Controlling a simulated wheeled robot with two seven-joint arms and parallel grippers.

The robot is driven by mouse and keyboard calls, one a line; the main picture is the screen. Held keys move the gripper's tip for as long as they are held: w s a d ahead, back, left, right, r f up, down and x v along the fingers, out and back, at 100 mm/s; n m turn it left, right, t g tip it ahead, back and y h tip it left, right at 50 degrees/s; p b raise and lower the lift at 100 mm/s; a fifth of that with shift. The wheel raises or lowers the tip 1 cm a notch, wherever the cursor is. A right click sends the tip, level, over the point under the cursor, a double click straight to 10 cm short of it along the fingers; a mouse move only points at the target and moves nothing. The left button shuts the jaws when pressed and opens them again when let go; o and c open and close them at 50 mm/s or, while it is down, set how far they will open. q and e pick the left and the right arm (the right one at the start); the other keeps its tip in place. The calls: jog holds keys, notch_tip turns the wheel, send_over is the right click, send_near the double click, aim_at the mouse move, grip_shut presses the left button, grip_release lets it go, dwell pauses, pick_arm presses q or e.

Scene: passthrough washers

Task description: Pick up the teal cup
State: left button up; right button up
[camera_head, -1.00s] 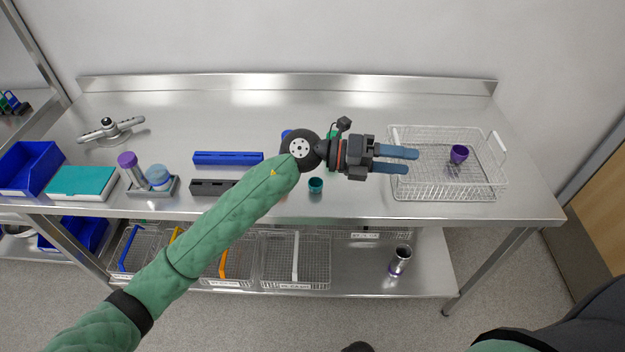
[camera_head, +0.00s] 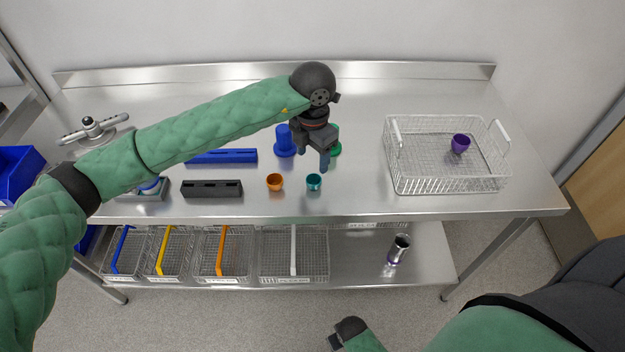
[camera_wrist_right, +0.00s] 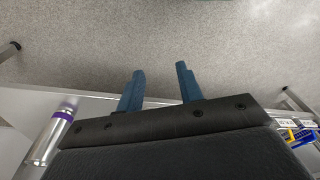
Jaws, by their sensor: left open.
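The teal cup (camera_head: 314,182) stands upright near the front edge of the steel table, to the right of an orange cup (camera_head: 274,182). My left gripper (camera_head: 325,164) points down just behind and slightly right of the teal cup in the head view. It is open and empty, and apart from the cup as far as I can tell. My right gripper (camera_wrist_right: 160,75) shows in the right wrist view with its two blue fingers apart and nothing between them.
A blue cup (camera_head: 285,141) and a partly hidden green item (camera_head: 335,147) stand behind. A wire basket (camera_head: 400,186) holding a purple cup (camera_head: 460,143) is at right. A black block (camera_head: 212,188) lies left. Wire baskets and a metal cylinder (camera_head: 399,249) are on the lower shelf.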

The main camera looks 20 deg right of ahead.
aim_at(314, 175)
pick_arm(q)
jog(key=shift+s+f+p, duration=0.1)
jog(key=shift+f+p, duration=0.25)
jog(key=shift+f, duration=0.3)
jog(key=shift+f+p, duration=0.4)
jog(key=shift+f, duration=0.25)
notch_tip(314, 175, down, 3)
jog(key=shift+s+f+p, duration=0.15)
jog(key=shift+p, duration=1.05)
jog(key=shift+f, duration=0.75)
jog(key=c, duration=1)
pick_arm(e)
jog(key=s+d+f, duration=0.1)
jog(key=f, duration=0.4)
jog(key=s+d+f, duration=0.1)
jog(key=d+f, duration=0.1)
jog(key=f, duration=0.3)
jog(key=shift+s+d+f+t, duration=0.25)
jog(key=shift+s+f+t, duration=0.05)
